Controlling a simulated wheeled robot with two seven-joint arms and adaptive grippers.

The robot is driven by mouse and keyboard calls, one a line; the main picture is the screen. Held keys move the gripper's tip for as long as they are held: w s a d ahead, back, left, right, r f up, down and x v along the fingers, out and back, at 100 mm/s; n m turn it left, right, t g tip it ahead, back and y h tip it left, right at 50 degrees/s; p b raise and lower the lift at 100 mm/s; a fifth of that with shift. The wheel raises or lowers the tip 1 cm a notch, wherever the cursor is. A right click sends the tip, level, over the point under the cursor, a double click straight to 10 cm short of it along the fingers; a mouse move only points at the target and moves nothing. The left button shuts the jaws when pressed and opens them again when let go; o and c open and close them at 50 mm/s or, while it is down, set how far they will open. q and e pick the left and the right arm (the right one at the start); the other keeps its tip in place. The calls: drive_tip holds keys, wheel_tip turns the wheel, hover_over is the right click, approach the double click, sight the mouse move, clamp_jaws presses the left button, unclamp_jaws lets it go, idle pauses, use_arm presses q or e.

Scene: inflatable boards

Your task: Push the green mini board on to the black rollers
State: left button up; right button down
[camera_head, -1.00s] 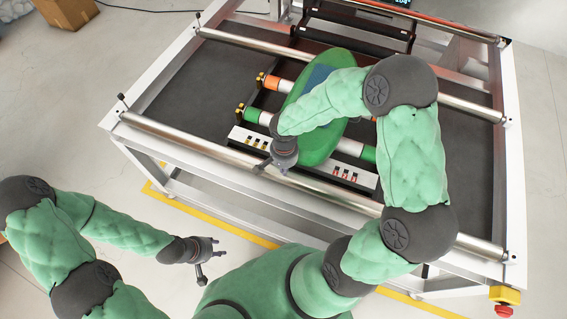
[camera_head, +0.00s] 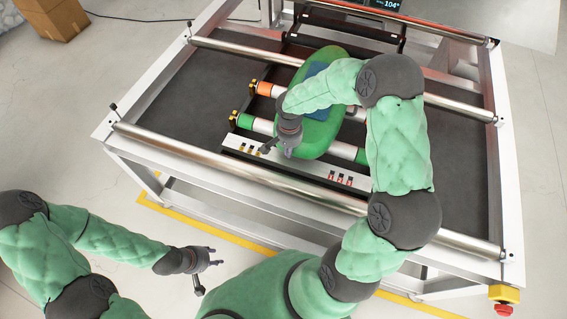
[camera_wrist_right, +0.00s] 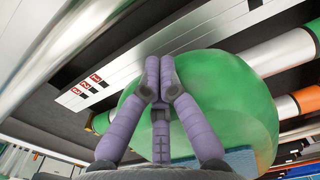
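The green mini board (camera_head: 318,128) lies across the orange-and-white and green-and-white rollers on the machine. Its far part reaches toward the black rollers (camera_head: 350,35) at the back. My right arm covers part of it. My right gripper (camera_head: 266,150) is at the board's near end. In the right wrist view, the gripper's purple fingers (camera_wrist_right: 160,70) are together over the near end of the green board (camera_wrist_right: 235,100), with nothing seen between them. Whether they touch it is unclear. My left gripper (camera_head: 216,257) is away from the machine, over the floor, with fingers apart and empty.
A long metal bar (camera_head: 235,168) runs along the machine's near side, with another bar (camera_head: 240,50) farther back. A white strip with switches (camera_head: 318,171) lies before the rollers. A red emergency button (camera_head: 503,309) is at the near right corner. The dark beds on both sides are clear.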

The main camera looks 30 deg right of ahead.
use_arm(q)
drive_tip(key=shift+f+b, duration=0.45)
drive_tip(key=shift+f, duration=0.1)
use_arm(e)
drive_tip(key=w+d, duration=0.5)
drive_tip(key=d, duration=0.1)
drive_tip(key=w+d, duration=0.6)
drive_tip(key=d, duration=0.1)
drive_tip(key=w+d, duration=0.6)
drive_tip(key=d, duration=0.1)
drive_tip(key=shift+w+d, duration=0.15)
drive_tip(key=shift+d, duration=0.1)
drive_tip(key=shift+a, duration=0.1)
